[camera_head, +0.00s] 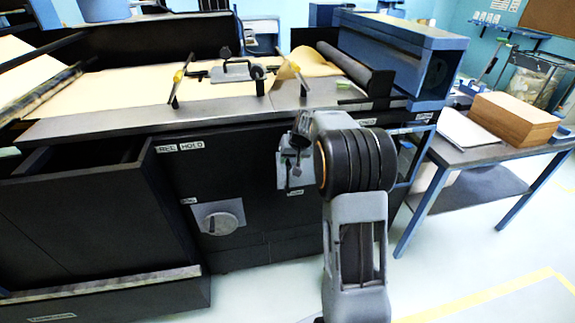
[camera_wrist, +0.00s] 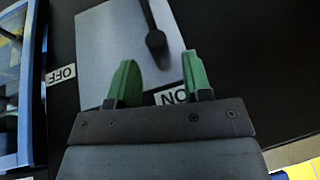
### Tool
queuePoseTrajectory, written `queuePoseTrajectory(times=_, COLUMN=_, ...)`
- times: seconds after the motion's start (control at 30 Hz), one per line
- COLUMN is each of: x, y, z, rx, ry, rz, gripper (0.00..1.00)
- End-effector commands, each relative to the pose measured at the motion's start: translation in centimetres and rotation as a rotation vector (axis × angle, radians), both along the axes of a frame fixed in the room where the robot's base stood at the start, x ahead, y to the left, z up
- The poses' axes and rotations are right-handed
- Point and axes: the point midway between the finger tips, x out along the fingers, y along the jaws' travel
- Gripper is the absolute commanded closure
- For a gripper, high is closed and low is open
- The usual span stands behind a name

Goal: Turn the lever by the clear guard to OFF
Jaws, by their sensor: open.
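In the wrist view a dark lever (camera_wrist: 154,38) lies over a pale grey plate (camera_wrist: 98,50). It runs from the top edge down to a thicker rounded end; the rest is out of frame. An OFF label (camera_wrist: 60,74) is left of the plate and an ON label (camera_wrist: 172,97) is at its lower edge, both upside down. My gripper (camera_wrist: 160,75) has two green fingers spread apart with nothing between them. The lever's rounded end is just beyond the fingertips, apart from them. I cannot make out the clear guard for certain.
A blue frame (camera_wrist: 38,95) stands close on the left in the wrist view. A side table (camera_head: 470,153) with a wooden box (camera_head: 514,120) stands at right.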

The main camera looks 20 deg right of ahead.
Motion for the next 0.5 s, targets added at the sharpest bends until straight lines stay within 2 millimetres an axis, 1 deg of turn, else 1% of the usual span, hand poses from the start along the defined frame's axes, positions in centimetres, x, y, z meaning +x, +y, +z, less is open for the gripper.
queuePoseTrajectory(times=0.03, x=0.3, y=0.1, z=-0.9, rx=0.000, ry=0.002, rz=0.000, gripper=0.55)
queuePoseTrajectory(times=0.2, x=1.1, y=0.3, z=-2.6, rx=0.000, ry=0.001, rz=0.001, gripper=0.55)
queuePoseTrajectory(times=0.33, x=1.4, y=0.4, z=-3.3, rx=0.000, ry=0.001, rz=0.001, gripper=0.55)
queuePoseTrajectory(times=0.5, x=1.6, y=0.4, z=-3.6, rx=-0.001, ry=-0.001, rz=0.000, gripper=0.55)
